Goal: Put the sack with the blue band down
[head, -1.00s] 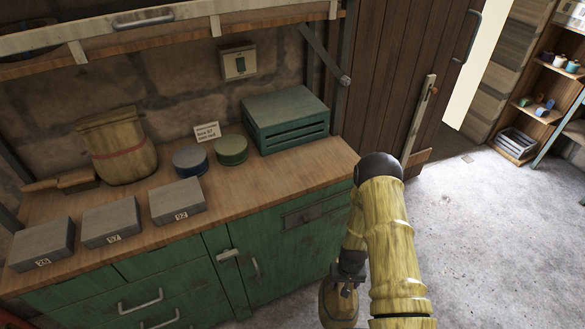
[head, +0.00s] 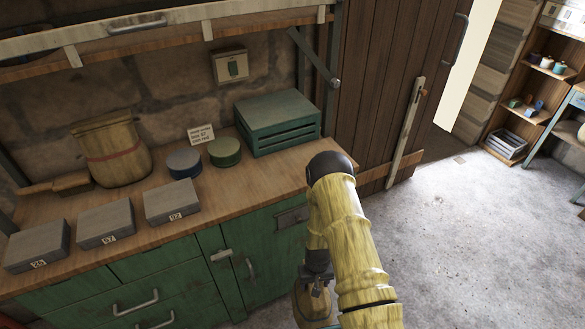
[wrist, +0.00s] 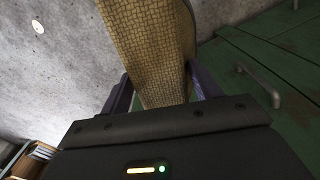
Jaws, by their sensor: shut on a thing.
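My gripper (head: 318,284) is low in front of the green cabinet's right end, below the worktop. It is shut on the neck of a tan woven sack (head: 310,306), which hangs under it at the bottom edge of the head view. A small blue-green strip shows low on this sack; most of it is cut off. In the wrist view the woven cloth (wrist: 155,50) stands between the two dark fingers. Another sack (head: 113,150), with a red band, stands upright at the back left of the wooden worktop (head: 235,190).
Several grey boxes with number labels (head: 105,224) line the worktop's front left. A blue tin (head: 185,163), a green tin (head: 224,152), a small sign (head: 201,134) and a green crate (head: 278,122) stand behind. Bare worktop lies before the crate. Open floor (head: 450,240) lies to the right.

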